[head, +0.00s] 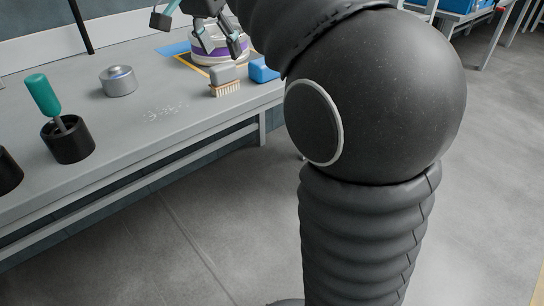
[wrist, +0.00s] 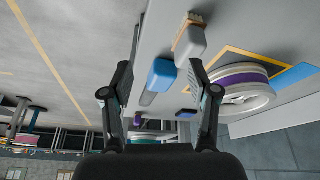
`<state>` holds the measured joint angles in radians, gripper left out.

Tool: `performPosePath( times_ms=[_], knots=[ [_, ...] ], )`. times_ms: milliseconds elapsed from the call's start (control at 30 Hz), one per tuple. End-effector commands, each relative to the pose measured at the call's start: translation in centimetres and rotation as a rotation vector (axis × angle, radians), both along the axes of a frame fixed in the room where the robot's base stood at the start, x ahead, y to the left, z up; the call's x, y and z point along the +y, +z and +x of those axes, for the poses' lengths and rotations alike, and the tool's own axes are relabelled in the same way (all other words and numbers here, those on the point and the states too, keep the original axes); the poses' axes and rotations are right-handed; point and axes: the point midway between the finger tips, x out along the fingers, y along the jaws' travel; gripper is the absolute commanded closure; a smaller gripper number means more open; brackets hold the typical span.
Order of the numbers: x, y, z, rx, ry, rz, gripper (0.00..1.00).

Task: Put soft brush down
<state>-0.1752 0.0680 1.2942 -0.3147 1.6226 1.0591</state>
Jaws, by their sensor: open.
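The soft brush (head: 225,88), with a pale grey back and tan bristles, rests on the grey bench (head: 165,120), bristles down, in the head view. It also shows near the top of the wrist view (wrist: 190,40), beside the blue block (wrist: 161,75). My gripper (head: 200,30) is above the bench, behind the brush and near the wheel. Its fingers are spread apart, with nothing held between them, as the wrist view shows (wrist: 161,85). The gripper is apart from the brush.
A white and purple wheel (head: 220,47) lies on a yellow-outlined area behind the brush. The blue block (head: 263,70) is right of the brush. A silver round tin (head: 118,81) and a black cup (head: 68,143) holding a teal-handled tool (head: 43,95) stand left. White crumbs lie between.

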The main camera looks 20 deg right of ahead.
Motion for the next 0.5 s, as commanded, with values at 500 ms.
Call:
performPosePath(
  times_ms=[500],
  knots=[
    [-1.8,-11.5,-16.0,-0.061,0.642,0.011,0.40]
  ],
)
